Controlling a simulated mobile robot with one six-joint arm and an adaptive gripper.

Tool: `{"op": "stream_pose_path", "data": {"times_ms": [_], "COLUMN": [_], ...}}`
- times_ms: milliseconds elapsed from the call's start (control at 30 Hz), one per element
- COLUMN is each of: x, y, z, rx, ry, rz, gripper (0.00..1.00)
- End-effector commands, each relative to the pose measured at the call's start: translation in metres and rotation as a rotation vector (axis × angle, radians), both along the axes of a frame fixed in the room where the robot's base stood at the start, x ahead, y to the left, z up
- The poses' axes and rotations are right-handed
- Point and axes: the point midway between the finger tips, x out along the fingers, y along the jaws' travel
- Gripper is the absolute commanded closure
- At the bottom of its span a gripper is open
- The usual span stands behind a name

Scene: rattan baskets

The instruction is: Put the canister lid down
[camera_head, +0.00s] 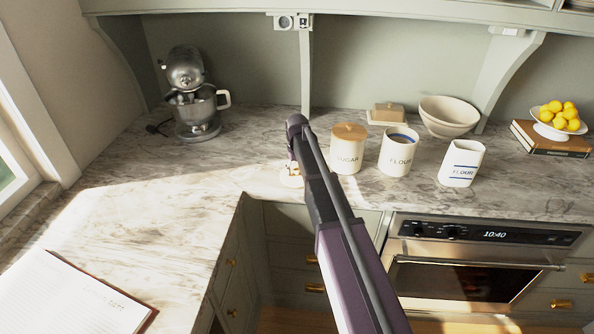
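The sugar canister (347,158) stands upright on the marble counter with a wooden lid (349,131) on it. To its right is the flour canister (396,160), with no lid on it and its open top showing. A small pale, wood-toned piece (291,178) shows at the counter's inner corner, left of the sugar canister. It is mostly hidden by my arm; it may be the flour canister's lid, and I cannot tell whether it touches the counter. My gripper is near it, but my dark arm hides the fingers, so I cannot see whether they are shut on it.
A flour bag (461,164), butter dish (387,114), bowl (448,117) and lemon dish (558,122) on books stand right. A stand mixer (194,100) is back left, an open notebook (70,298) front left. The counter (150,215) between is clear. An oven (470,275) is below.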

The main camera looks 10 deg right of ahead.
Motion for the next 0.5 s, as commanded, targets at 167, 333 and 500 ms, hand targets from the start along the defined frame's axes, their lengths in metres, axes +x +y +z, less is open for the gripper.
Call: {"op": "stream_pose_path", "data": {"times_ms": [167, 333, 500], "x": [0.0, 0.0, 0.0], "y": [0.0001, 0.0, 0.0], "z": [0.0, 0.002, 0.0087], "rx": [0.0, 0.0, 0.0], "ry": [0.0, 0.0, 0.0], "rz": [0.0, 0.0, 0.0], "gripper": [0.29, 0.29, 0.29]}}
